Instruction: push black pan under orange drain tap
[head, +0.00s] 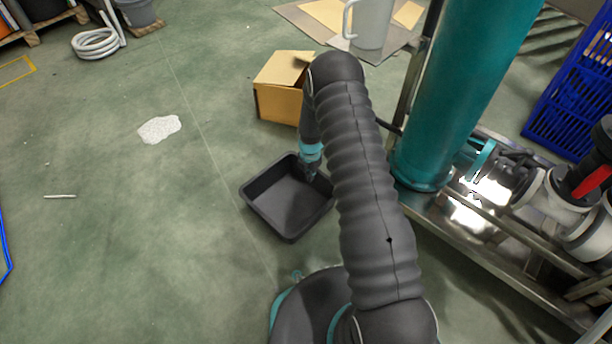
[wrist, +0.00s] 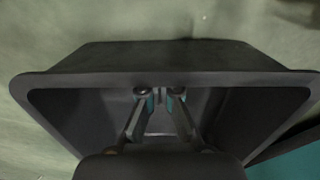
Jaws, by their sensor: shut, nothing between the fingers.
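The black pan (head: 276,205) is a shallow square tray. It lies flat on the green floor, left of the teal column and in front of the cardboard box, and looks empty. My gripper (head: 312,173) points down at the pan's far right side, partly hidden by my arm. In the wrist view the pan (wrist: 75,112) fills most of the picture. My gripper (wrist: 160,94) is shut and empty there, with its fingertips inside the pan close to a wall, below the rim. I cannot tell whether they touch it. I do not see an orange drain tap; my arm hides part of the scene.
A cardboard box (head: 279,103) stands just beyond the pan. The teal column (head: 440,120) stands on a metal skid (head: 500,270) to the right, with pipework and a red handle (head: 592,180). A white spill (head: 160,129) lies to the left. The floor left of the pan is mostly clear.

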